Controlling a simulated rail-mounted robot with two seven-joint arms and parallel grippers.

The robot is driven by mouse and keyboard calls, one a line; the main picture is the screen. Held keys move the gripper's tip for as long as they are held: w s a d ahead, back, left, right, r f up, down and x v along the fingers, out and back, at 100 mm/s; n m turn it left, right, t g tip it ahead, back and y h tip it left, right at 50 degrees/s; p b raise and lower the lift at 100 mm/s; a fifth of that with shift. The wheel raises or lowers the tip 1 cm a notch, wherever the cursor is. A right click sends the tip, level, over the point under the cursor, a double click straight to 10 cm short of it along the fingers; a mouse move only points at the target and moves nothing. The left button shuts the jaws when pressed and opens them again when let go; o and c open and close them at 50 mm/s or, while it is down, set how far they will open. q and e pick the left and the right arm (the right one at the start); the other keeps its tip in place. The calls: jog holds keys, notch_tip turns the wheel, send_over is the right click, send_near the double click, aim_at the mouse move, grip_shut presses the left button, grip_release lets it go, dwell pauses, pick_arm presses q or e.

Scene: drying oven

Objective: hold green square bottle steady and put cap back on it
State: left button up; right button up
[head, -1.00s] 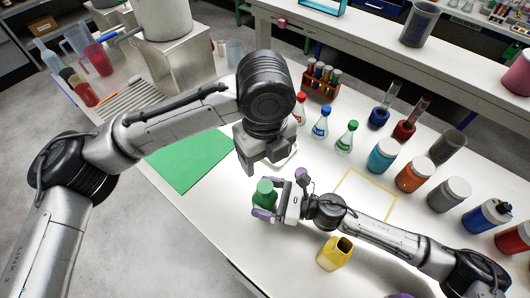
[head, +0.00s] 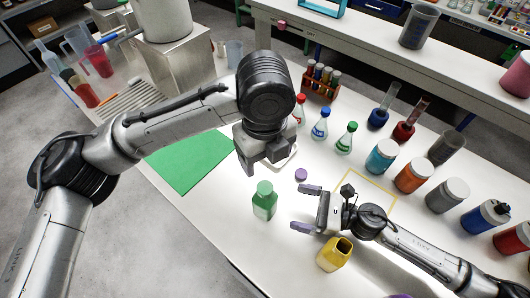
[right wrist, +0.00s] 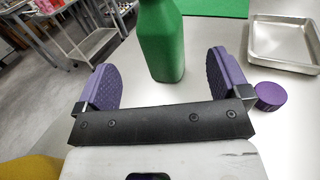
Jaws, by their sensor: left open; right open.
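The green square bottle (head: 264,205) stands upright on the white table. Its top looks green in the head view, and I cannot tell whether that is a cap. In the right wrist view the bottle (right wrist: 160,45) stands ahead, beyond my finger gap, with its top out of frame. A purple round cap (head: 301,174) lies on the table behind and right of the bottle; it also shows beside the right finger in the right wrist view (right wrist: 270,95). My left gripper (head: 266,168) is open and empty, behind the bottle. My right gripper (head: 305,208) is open and empty, right of the bottle, pointing at it.
A yellow bottle (head: 336,253) stands close by my right gripper. A metal tray (right wrist: 285,45) lies behind the cap, partly hidden by my left gripper in the head view. A green mat (head: 188,162) lies left. Flasks and several jars (head: 413,175) stand right and behind.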

jog(key=shift+v, duration=1.15)
